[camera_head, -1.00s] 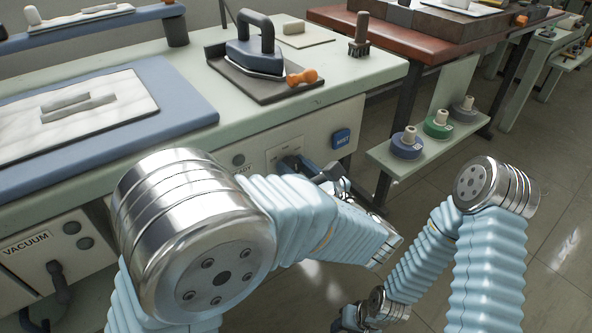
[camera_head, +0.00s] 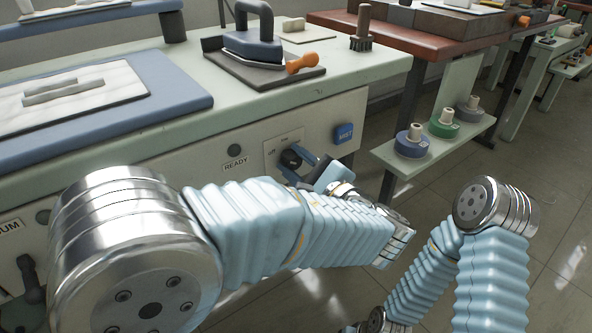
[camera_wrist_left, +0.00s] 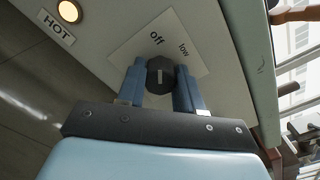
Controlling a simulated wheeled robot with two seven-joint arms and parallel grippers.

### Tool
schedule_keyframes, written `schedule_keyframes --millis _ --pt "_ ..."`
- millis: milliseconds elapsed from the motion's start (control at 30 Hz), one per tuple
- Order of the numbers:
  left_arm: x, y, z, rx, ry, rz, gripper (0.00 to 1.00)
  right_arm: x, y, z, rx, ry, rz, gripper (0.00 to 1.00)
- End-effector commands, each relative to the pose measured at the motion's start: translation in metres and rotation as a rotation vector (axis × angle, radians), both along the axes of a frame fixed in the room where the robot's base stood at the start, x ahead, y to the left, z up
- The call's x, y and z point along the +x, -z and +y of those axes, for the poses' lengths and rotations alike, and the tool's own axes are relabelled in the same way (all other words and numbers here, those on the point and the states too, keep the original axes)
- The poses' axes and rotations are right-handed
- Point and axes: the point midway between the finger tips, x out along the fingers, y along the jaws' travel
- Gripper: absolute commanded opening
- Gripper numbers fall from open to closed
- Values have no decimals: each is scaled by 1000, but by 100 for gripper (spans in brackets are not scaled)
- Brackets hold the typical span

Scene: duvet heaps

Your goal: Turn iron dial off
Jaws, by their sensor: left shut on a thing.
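The iron dial (camera_head: 291,158) is a dark round knob on a pale plate on the front panel of the green-topped bench. In the left wrist view the dial (camera_wrist_left: 160,86) sits between the two blue fingers of my left gripper (camera_wrist_left: 160,77), which is shut on it. Its pale mark runs roughly up the picture, towards the word "off"; "low" is printed to the right. In the head view my left gripper (camera_head: 302,161) reaches the dial from the right, partly hidden by its own arm. My right arm shows at the lower right; its gripper is out of view.
A blue iron (camera_head: 254,45) stands on a dark pad on the bench, beside an orange-handled tool (camera_head: 302,63). A blue MIST button (camera_head: 344,133) is right of the dial. A lit lamp (camera_wrist_left: 69,11) marked HOT shows in the left wrist view. Spools (camera_head: 412,141) stand on a low shelf.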

Motion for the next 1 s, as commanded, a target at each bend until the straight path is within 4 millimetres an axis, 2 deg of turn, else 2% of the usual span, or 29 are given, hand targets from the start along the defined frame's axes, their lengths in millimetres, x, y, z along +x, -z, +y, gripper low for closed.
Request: schedule_keyframes --millis 200,767,800,933,1000 --pt "-1 3 -1 -60 1 -40 5 1 10 0 0 2 -2 43" --pt "-1 2 -1 -83 2 -56 5 1 11 0 -2 2 -3 43" --pt "-1 2 -1 -83 2 -56 40 1 11 0 -2 2 -3 43" --pt "-1 1 -1 -83 1 -57 60 1 11 0 -2 2 -3 43" --pt "-1 1 -1 -83 1 -58 61 1 11 0 -2 2 -3 43"
